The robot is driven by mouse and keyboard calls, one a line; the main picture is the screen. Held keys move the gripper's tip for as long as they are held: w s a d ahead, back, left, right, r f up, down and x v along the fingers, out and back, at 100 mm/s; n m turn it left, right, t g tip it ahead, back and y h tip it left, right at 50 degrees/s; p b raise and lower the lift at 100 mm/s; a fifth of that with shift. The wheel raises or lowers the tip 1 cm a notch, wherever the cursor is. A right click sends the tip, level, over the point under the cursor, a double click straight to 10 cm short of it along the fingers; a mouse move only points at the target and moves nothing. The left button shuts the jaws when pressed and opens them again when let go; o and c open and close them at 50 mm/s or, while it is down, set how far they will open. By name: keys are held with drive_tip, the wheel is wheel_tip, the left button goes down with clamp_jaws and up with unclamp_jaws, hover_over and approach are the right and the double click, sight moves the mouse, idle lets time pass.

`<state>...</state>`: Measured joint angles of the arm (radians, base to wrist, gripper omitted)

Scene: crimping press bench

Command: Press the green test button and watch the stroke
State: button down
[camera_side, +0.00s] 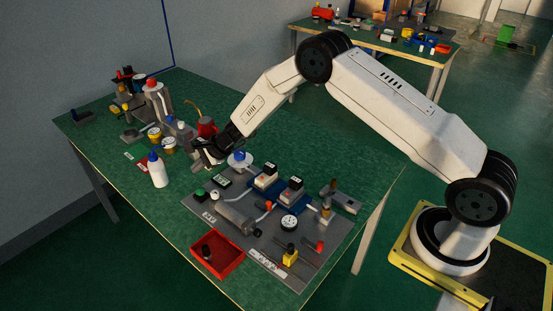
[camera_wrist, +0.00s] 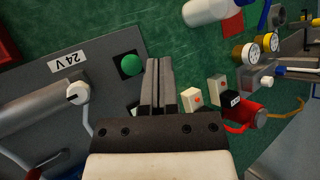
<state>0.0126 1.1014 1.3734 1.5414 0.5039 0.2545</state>
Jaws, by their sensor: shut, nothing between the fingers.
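The green test button (camera_side: 200,192) is a round green dome on a small dark box at the left corner of the grey panel (camera_side: 320,255). In the wrist view the button (camera_wrist: 131,64) lies just left of my fingertips, with a small gap in the picture. My gripper (camera_side: 198,163) is above the bench, a little behind the button. In the wrist view my gripper (camera_wrist: 159,62) has its two fingers together with nothing between them. A grey cylinder (camera_side: 237,216) lies on the panel beside the button; it also shows in the wrist view (camera_wrist: 45,115).
A white bottle with a blue cap (camera_side: 159,175) stands left of my gripper. A red tray (camera_side: 232,266) sits at the front of the panel. Gauges (camera_wrist: 269,42) and a red can (camera_wrist: 243,115) stand nearby. Blocks (camera_wrist: 193,97) are close right of my fingers.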

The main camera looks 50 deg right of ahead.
sight(203, 189)
drive_tip(key=shift+f, duration=2.8)
